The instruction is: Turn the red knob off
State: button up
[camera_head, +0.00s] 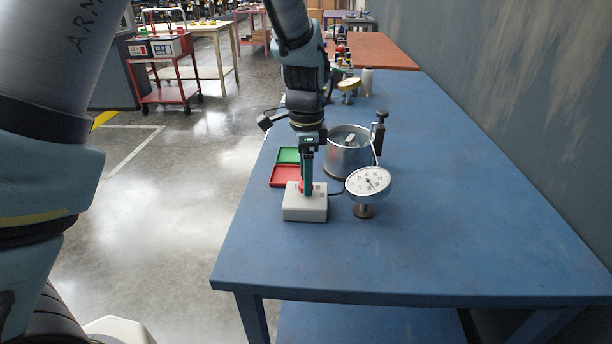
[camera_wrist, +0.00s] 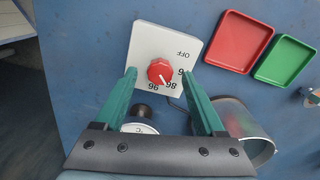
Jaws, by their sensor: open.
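The red knob (camera_wrist: 160,71) sits on top of a white box (camera_wrist: 150,45) marked OFF, 86 and 96. The knob's white pointer line is toward the numbers 86 and 96, away from OFF. In the head view the white box (camera_head: 305,207) stands on the blue table, and the red knob is mostly hidden behind my fingers. My gripper (camera_head: 307,188) points down over the box. In the wrist view my gripper (camera_wrist: 160,85) is open, with one green finger on each side of the knob and gaps between them.
A dial gauge (camera_head: 368,181) stands right of the box on the blue table (camera_head: 420,240). A metal pot (camera_head: 349,152) stands behind it. Red (camera_head: 284,176) and green (camera_head: 288,155) trays lie behind the box. The table's front right is clear.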

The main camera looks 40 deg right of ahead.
jog(key=shift+f, duration=0.5)
grip_shut()
dwell(0.3)
